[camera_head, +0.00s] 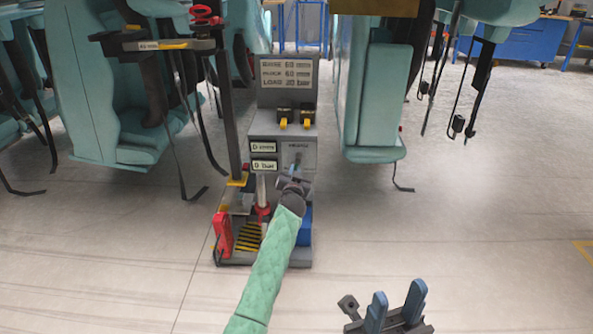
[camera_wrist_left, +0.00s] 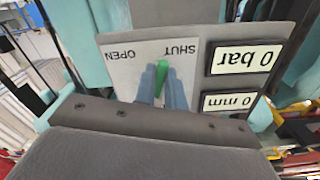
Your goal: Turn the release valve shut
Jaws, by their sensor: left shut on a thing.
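The release valve's green lever (camera_wrist_left: 161,74) stands on a pale plate (camera_wrist_left: 130,68) marked OPEN and SHUT, upside down in the left wrist view. Its visible tip lies between the two words, closer to SHUT. My left gripper (camera_head: 297,166) reaches the front of the grey control stand (camera_head: 258,128). In the left wrist view its blue fingers (camera_wrist_left: 162,88) are closed on the lever from both sides and hide its lower part. My right gripper (camera_head: 396,305) is open and empty, low at the right, away from the stand.
Two displays (camera_wrist_left: 243,57) beside the plate read 0 bar and 0 mm. Two black switches with yellow levers (camera_head: 295,122) sit above. Teal seats (camera_head: 375,100) with hanging straps flank the stand. The floor at right is clear.

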